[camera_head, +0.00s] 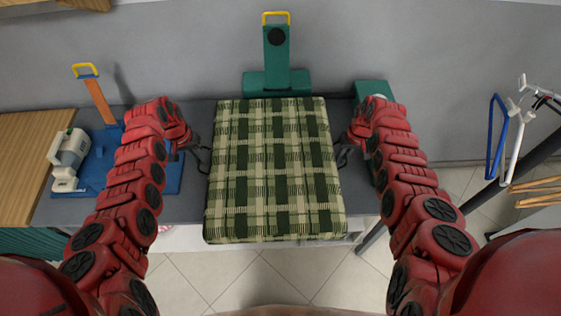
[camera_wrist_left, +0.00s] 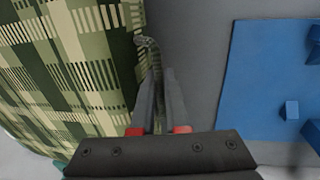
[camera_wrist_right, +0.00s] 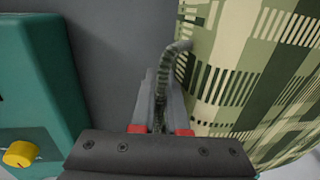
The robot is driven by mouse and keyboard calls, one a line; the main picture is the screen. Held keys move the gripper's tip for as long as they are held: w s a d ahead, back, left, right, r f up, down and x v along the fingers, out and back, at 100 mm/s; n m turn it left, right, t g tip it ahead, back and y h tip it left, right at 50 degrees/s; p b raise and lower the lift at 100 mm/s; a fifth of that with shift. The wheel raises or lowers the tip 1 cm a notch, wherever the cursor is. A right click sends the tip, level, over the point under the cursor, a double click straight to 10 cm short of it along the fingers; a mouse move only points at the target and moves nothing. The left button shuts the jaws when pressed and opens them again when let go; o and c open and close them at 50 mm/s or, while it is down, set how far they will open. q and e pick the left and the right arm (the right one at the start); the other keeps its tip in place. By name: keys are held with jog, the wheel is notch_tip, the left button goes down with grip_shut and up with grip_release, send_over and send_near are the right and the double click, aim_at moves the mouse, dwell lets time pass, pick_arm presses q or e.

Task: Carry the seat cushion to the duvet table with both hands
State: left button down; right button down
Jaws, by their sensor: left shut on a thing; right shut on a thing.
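The seat cushion (camera_head: 272,170) is a green and cream plaid block in the middle of the head view, between my two arms. Its near edge reaches past the front edge of the grey table (camera_head: 190,208). My left gripper (camera_head: 203,157) is at its left side, shut on a cord-like handle (camera_wrist_left: 150,50) there. My right gripper (camera_head: 345,152) is at its right side, shut on a matching handle (camera_wrist_right: 180,52). The cushion's underside is hidden, so I cannot tell whether it rests on the table. I cannot tell which surface is the duvet table.
A blue device (camera_head: 100,165) with an orange arm and a white machine (camera_head: 68,158) stands left. A green device (camera_head: 277,65) stands behind the cushion. A green box (camera_head: 373,89) is at the right, close to my right gripper. Hangers (camera_head: 512,130) hang farther right.

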pick_arm(q)
jog(key=shift+s+a+r, duration=0.1)
jog(key=shift+s+r, duration=0.05)
jog(key=shift+r, duration=0.05)
pick_arm(e)
jog(key=shift+s+r, duration=0.15)
jog(key=shift+r, duration=0.05)
pick_arm(q)
jog(key=shift+f, duration=0.1)
pick_arm(e)
jog(key=shift+f, duration=0.1)
